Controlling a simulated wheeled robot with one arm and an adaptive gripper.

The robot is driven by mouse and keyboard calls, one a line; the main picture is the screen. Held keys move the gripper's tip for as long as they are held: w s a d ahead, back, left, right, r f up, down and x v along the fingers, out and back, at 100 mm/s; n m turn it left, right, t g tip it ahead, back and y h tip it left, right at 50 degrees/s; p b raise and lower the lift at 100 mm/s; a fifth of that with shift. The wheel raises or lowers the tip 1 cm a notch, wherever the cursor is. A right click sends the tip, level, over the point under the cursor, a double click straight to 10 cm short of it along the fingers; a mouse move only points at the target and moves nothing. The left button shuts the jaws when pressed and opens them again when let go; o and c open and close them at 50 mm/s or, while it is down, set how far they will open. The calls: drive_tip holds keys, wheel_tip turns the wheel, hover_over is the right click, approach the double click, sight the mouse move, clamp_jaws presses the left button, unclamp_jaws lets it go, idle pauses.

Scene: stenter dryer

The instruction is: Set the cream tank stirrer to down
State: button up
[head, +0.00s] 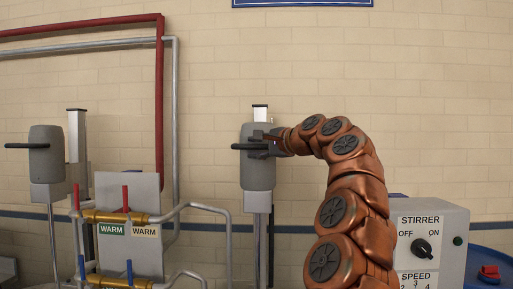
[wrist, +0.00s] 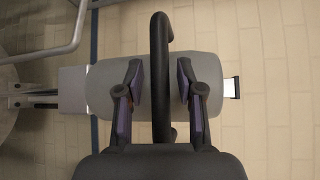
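A grey stirrer head (head: 257,173) with a black bar handle (head: 243,146) sits on a vertical post in the middle of the head view. A second grey stirrer head (head: 46,165) with a similar handle is at the left. I see no label telling which is the cream tank's. My gripper (head: 268,143) is at the middle stirrer's handle. In the wrist view, my gripper (wrist: 160,90) is open, with one finger on each side of the black handle (wrist: 160,55) and gaps between. The grey housing (wrist: 103,88) is behind the fingers. The tanks are not clearly visible.
A grey STIRRER control box (head: 428,240) with an OFF/ON knob (head: 421,247) stands at the right, beside a blue drum (head: 488,265). Brass valves and pipes labelled WARM (head: 146,231) are at the lower left. A red pipe (head: 159,100) runs down the wall.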

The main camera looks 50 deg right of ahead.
clamp_jaws()
idle(0.4)
wheel_tip(320, 180, down, 31)
drive_tip(key=b, duration=1.8)
drive_tip(key=shift+r+b, duration=0.15)
drive_tip(key=shift+b, duration=0.2)
drive_tip(key=shift+w, duration=0.1)
drive_tip(key=shift+o, duration=0.6)
unclamp_jaws()
drive_tip(key=shift+o, duration=0.4)
drive_tip(key=shift+r, duration=0.1)
